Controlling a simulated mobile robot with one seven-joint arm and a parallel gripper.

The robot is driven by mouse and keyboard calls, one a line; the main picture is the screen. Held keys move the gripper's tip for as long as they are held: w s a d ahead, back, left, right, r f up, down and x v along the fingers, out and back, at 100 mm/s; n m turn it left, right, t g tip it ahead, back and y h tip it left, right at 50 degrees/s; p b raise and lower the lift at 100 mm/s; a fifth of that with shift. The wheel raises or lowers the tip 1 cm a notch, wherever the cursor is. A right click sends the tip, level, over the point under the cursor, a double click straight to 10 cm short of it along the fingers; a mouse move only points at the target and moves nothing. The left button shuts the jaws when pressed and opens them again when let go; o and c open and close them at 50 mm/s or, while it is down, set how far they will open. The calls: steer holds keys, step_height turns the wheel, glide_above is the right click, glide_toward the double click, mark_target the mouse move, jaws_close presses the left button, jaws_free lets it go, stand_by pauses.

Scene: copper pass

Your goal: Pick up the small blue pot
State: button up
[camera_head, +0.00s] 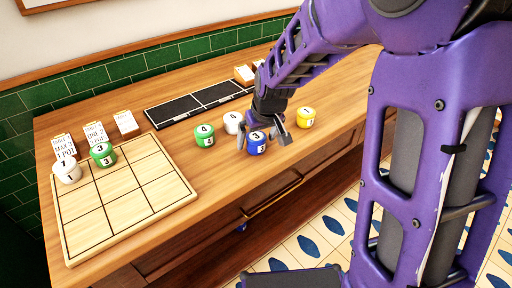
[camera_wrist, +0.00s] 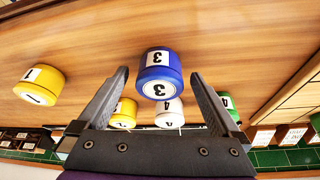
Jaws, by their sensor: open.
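The small blue pot (camera_head: 256,147) stands on the wooden counter, with a white label marked 3. My gripper (camera_head: 272,130) is right at it in the head view and partly covers it. In the wrist view the blue pot (camera_wrist: 161,62) is upside down and lies between the lines of my open fingers (camera_wrist: 160,76), just beyond or level with the tips. A gap shows on both sides of it, and I see no contact.
A yellow pot (camera_head: 306,120), a white pot (camera_head: 234,122) and a green pot (camera_head: 204,136) stand nearby. Another yellow pot (camera_wrist: 124,112) shows in the wrist view. A grid board (camera_head: 125,205) holds a white and a green pot at left. A dark tray strip (camera_head: 195,103) lies behind.

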steer(key=shift+w+f, duration=0.2)
steer(key=shift+f, duration=0.25)
steer(key=shift+r, duration=0.1)
steer(key=c, duration=1.6)
